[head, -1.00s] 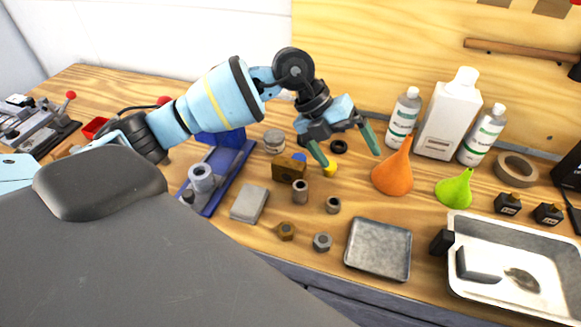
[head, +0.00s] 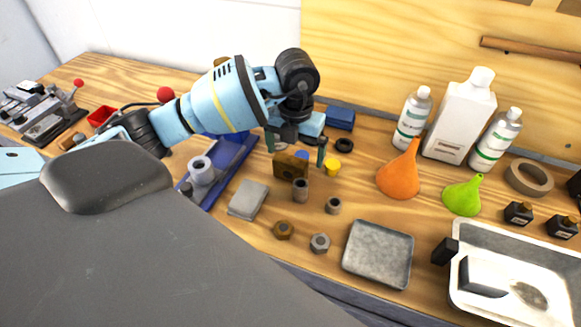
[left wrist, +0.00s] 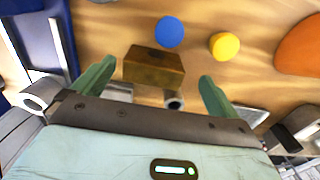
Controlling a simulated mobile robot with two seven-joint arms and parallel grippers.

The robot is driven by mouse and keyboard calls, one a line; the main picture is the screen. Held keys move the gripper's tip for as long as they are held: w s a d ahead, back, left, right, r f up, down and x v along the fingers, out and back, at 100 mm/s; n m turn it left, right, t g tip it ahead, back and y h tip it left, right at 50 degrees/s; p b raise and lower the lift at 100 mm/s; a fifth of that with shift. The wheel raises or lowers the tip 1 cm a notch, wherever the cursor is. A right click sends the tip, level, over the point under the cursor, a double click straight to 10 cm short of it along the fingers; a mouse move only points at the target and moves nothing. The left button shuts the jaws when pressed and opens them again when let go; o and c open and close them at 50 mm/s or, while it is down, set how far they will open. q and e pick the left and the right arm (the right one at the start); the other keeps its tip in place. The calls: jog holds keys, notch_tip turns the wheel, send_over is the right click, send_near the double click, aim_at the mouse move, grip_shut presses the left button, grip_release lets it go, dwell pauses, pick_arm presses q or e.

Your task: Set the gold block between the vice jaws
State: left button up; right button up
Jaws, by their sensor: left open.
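The gold block (head: 291,165), a brass-coloured box with a dark hole, sits on the wooden bench right of the blue vice (head: 234,165). My left gripper (head: 296,148) is open and empty, with its green fingers above and around the block's position. In the left wrist view the gold block (left wrist: 154,65) lies between the spread fingertips, and I see no contact. Part of the blue vice (left wrist: 68,40) shows at that view's left edge. In the head view my arm covers part of the vice, so the gap between its jaws is not clear. My right gripper is not in view.
Blue (left wrist: 169,32) and yellow (head: 333,168) round pieces stand close behind the block. A grey cylinder (head: 300,189) stands just in front, and a grey slab (head: 248,198) lies left of it. An orange funnel (head: 398,178) and metal trays (head: 378,254) are to the right.

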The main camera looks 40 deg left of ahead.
aim_at(290, 159)
pick_arm(q)
jog(key=shift+s+a+f, duration=0.1)
jog(key=shift+s+f, duration=0.05)
jog(key=shift+f, duration=0.7)
jog(key=shift+s+a+f, duration=0.1)
jog(key=shift+s+f, duration=0.1)
jog(key=shift+f, duration=0.7)
jog(key=shift+s+a+f, duration=0.1)
jog(key=shift+s+f, duration=0.05)
jog(key=shift+f, duration=0.7)
jog(key=shift+r, duration=0.1)
jog(key=c, duration=1.5)
notch_tip(290, 159, up, 10)
jog(key=shift+p, duration=0.3)
